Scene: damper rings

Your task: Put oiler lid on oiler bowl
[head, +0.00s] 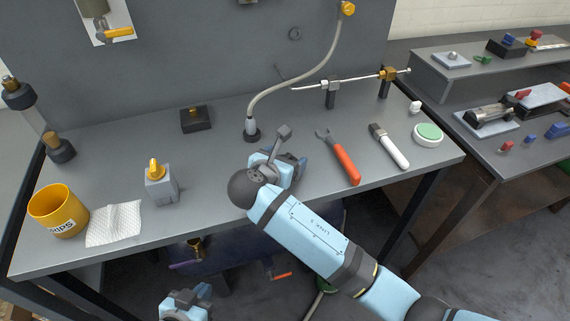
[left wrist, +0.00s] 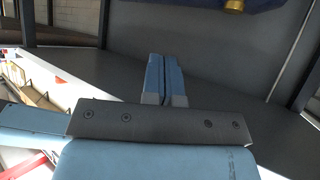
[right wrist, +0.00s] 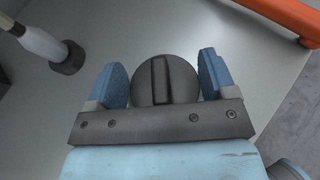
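A dark round lid with a raised bar across it, which I take as the oiler lid (right wrist: 177,85), sits on the bench between my right gripper's fingers. My right gripper (right wrist: 164,82) is open, one finger on each side of the lid; I cannot tell if they touch it. In the head view my right gripper (head: 290,165) is low over the bench and hides the lid. A vessel with a yellow tap, perhaps the oiler bowl (head: 92,7), is at the back panel's top left, cut by the frame. My left gripper (left wrist: 165,82) is shut and empty, low before the bench (head: 185,301).
A red-handled wrench (head: 345,163) and a brush (head: 390,147) lie right of my right gripper. A hose (head: 300,84) stands behind it.

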